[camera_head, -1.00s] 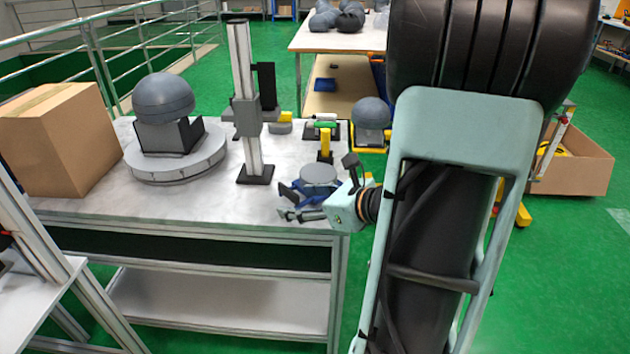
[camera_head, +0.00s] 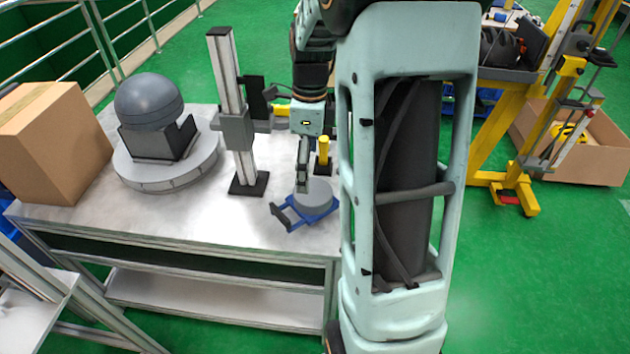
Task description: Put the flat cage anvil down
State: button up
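A flat grey disc (camera_head: 313,193) in a blue frame (camera_head: 293,222) with a dark handle rests near the table's front right edge. It looks like the flat cage anvil, but I cannot be sure. My gripper (camera_head: 302,186) points down at the disc's left rear side, its fingertips close to the rim. The fingers show nearly edge-on, so their gap and any contact with the disc are hidden. I see nothing hanging from the gripper. My arm covers the area just right of the disc.
An upright metal column (camera_head: 229,100) with a dark base stands left of my gripper. A grey dome (camera_head: 148,102) sits on a round plinth (camera_head: 165,175) further left, beside a cardboard box (camera_head: 50,140). A yellow post (camera_head: 323,153) stands behind the disc.

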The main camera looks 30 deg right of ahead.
aim_at(311, 191)
jog(key=shift+w+d+h, duration=0.3)
jog(key=shift+w+d, duration=0.15)
jog(key=shift+d, duration=0.05)
notch_tip(311, 191, down, 10)
jog(key=shift+d+f+b, duration=0.1)
jog(key=shift+b, duration=0.65)
jog(key=shift+c, duration=0.4)
jog(key=c, duration=2)
jog(key=shift+c, duration=0.5)
jog(key=shift+r, duration=0.25)
